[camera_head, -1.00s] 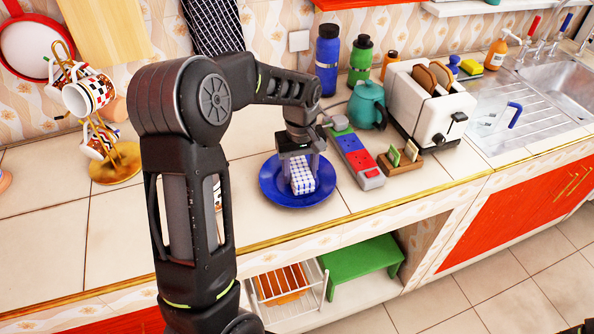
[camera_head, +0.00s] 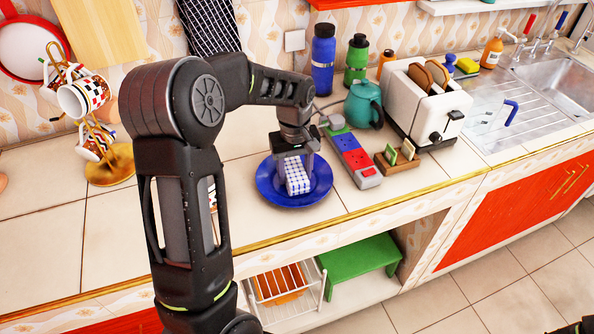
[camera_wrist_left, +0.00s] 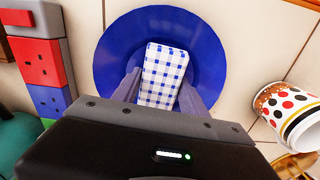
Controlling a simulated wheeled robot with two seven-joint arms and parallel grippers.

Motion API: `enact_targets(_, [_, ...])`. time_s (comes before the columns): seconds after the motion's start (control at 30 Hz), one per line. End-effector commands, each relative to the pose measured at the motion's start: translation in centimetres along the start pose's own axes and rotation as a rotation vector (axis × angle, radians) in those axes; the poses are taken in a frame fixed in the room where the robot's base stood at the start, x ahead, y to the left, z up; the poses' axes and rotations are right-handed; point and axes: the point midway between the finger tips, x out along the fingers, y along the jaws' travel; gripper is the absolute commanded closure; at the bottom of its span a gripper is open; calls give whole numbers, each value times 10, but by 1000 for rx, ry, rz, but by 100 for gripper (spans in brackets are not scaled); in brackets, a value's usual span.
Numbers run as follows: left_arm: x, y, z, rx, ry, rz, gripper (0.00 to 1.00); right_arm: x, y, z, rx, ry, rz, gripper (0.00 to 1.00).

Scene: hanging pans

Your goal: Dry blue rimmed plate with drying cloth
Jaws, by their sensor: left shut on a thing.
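A blue plate (camera_head: 318,190) lies flat on the tiled counter; it also shows in the left wrist view (camera_wrist_left: 112,55). A folded blue-and-white checked cloth (camera_head: 297,178) is over the plate's middle, and it also shows in the left wrist view (camera_wrist_left: 163,75). My left gripper (camera_head: 296,172) points down over the plate, shut on the cloth, with one finger on each side of it in the left wrist view (camera_wrist_left: 158,92). I cannot tell whether the cloth presses on the plate. My right gripper is not in view.
A red, blue and grey block strip (camera_head: 353,158) lies close to the plate's right side. A teal teapot (camera_head: 364,104), a toaster (camera_head: 427,100) and bottles (camera_head: 323,60) stand behind. A mug rack (camera_head: 108,165) stands at left. The counter's front edge is near the plate.

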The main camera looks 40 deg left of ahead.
Motion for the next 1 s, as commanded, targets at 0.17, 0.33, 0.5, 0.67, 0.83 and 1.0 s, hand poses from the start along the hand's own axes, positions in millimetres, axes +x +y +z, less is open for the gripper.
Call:
enact_targets(0.17, [1,-2,0,-2,-1,-3,82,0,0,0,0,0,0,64])
enact_targets(0.33, [-2,-9,0,-3,-1,-3,82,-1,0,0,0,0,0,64])
enact_targets(0.5, [-3,-16,0,-3,-1,-3,82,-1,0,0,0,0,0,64])
enact_targets(0.67, [-3,-16,0,-2,-1,-3,82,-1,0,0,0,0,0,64])
enact_targets(0.83, [-3,-15,0,-1,-1,-2,82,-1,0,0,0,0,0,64])
enact_targets(1.0, [0,-6,0,1,0,-2,82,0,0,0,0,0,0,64])
